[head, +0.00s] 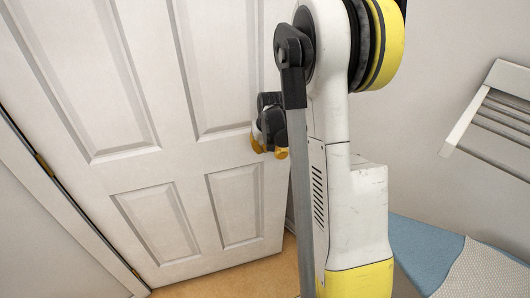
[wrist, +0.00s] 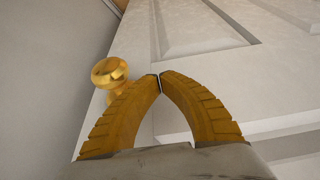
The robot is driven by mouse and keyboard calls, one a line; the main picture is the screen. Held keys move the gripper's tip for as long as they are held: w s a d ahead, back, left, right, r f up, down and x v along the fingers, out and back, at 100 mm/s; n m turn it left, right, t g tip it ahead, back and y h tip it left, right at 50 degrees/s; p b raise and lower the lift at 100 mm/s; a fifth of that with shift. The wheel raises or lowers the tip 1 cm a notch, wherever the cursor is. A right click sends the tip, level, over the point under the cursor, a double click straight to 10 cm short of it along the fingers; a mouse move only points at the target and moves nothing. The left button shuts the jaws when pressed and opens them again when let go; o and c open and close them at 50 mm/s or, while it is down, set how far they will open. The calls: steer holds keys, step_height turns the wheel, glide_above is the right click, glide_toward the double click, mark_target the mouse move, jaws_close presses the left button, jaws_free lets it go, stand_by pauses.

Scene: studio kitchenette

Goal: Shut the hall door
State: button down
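The hall door (head: 150,165) is a white panelled door filling the left of the head view, with hinges on its left edge. Its free edge is at the right, partly behind my arm, and it appears to stand ajar. The door also fills the right of the wrist view (wrist: 220,35). A round brass knob (wrist: 110,72) shows near the door's edge, just left of and beyond my fingers. My gripper (head: 269,149) is close to the door face near the free edge. In the wrist view its yellow fingertips (wrist: 160,80) meet with nothing seen between them. Contact with the door cannot be told.
Brown floor (head: 220,278) shows below the door. A white slatted rack (head: 497,110) is on the wall at right. Below it is a blue surface with a pale patterned cloth (head: 485,270). A plain pale wall lies between the rack and my arm.

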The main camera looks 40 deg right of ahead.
steer(key=shift+w+d, duration=0.25)
steer(key=shift+w, duration=0.4)
